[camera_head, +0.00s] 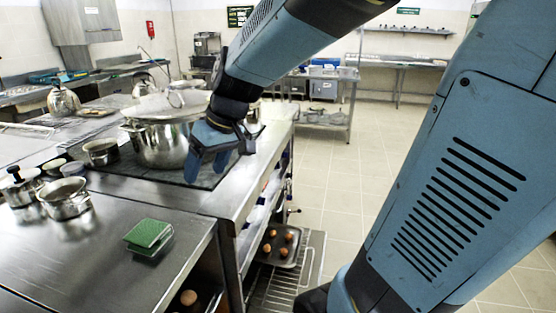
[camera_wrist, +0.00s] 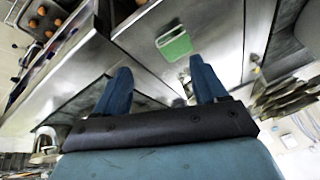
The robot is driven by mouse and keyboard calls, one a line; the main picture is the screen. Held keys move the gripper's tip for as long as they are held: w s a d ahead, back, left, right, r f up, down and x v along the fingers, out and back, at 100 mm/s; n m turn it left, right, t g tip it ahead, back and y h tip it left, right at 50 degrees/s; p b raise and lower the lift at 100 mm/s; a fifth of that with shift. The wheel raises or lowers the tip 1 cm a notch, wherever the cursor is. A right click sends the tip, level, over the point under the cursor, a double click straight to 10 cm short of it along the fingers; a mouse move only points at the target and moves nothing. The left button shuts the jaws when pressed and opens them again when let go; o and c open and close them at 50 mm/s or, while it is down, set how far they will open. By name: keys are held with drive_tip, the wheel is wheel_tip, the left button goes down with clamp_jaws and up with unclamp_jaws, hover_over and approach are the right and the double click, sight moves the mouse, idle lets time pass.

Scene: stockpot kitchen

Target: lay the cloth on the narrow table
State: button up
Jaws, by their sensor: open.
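A green block, perhaps the folded cloth or a sponge (camera_head: 148,234), lies in a clear shallow holder on the steel counter (camera_head: 90,262) in the foreground. It also shows in the wrist view (camera_wrist: 174,45), beyond the fingertips. No other cloth is clear to me. My gripper (camera_head: 218,158) is open and empty, above the right edge of the counter beside the large pot, apart from the green block. Its two blue fingers (camera_wrist: 160,72) show in the wrist view with nothing between them. I cannot tell which surface is the narrow table.
A large lidded stockpot (camera_head: 160,143) stands close left of my gripper. Small pots (camera_head: 64,198) stand at the left. A tray with brown round items (camera_head: 279,246) sits low at the counter's side. A steel shelf table (camera_head: 325,117) stands further back. The tiled floor at right is open.

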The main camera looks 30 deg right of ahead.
drive_tip(key=s+d+r+m+t+h, duration=0.1)
drive_tip(key=s+d+r+m+h, duration=0.1)
drive_tip(key=s+d, duration=0.3)
drive_tip(key=s+d+r+m+t+h, duration=0.1)
drive_tip(key=s+d+r+m, duration=0.1)
drive_tip(key=s+d, duration=0.4)
drive_tip(key=shift+s+d+m+t+h, duration=0.15)
drive_tip(key=shift+d+m+t+h, duration=0.05)
drive_tip(key=shift+m+t+h, duration=0.25)
idle(0.4)
